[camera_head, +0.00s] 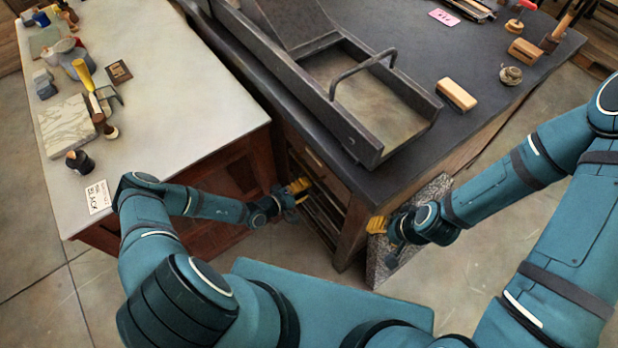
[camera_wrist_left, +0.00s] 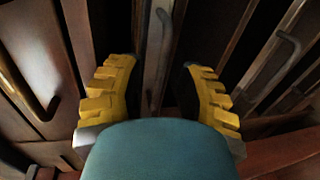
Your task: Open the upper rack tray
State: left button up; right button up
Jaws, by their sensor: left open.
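The rack of narrow tray fronts (camera_head: 322,214) is in the front of the dark-topped press table. My left gripper (camera_head: 298,187) is at this rack, partly covering it. In the left wrist view its two yellow fingers (camera_wrist_left: 160,72) are apart with nothing between them. A narrow front with a hooked metal handle (camera_wrist_left: 165,28) lies ahead, in line with the gap, apparently the upper tray. A second narrow front with a handle (camera_wrist_left: 285,55) is to the right. My right gripper (camera_head: 377,224) is beside the speckled stone block, away from the rack; its finger gap is unclear.
A wider wooden front with a handle (camera_wrist_left: 42,100) is left in the wrist view. The press bed (camera_head: 365,95) covers much of the dark table. A pale-topped cabinet (camera_head: 185,120) with tools stands left, close to my left forearm. A speckled stone block (camera_head: 380,262) stands at the right.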

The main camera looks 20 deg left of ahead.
pick_arm(q)
jog(key=shift+w+d+f, duration=0.1)
jog(key=shift+w+d, duration=0.25)
pick_arm(e)
jog(key=shift+w+a, duration=0.1)
jog(key=shift+w, duration=0.25)
pick_arm(q)
grip_shut()
jog(key=shift+s+a, duration=0.1)
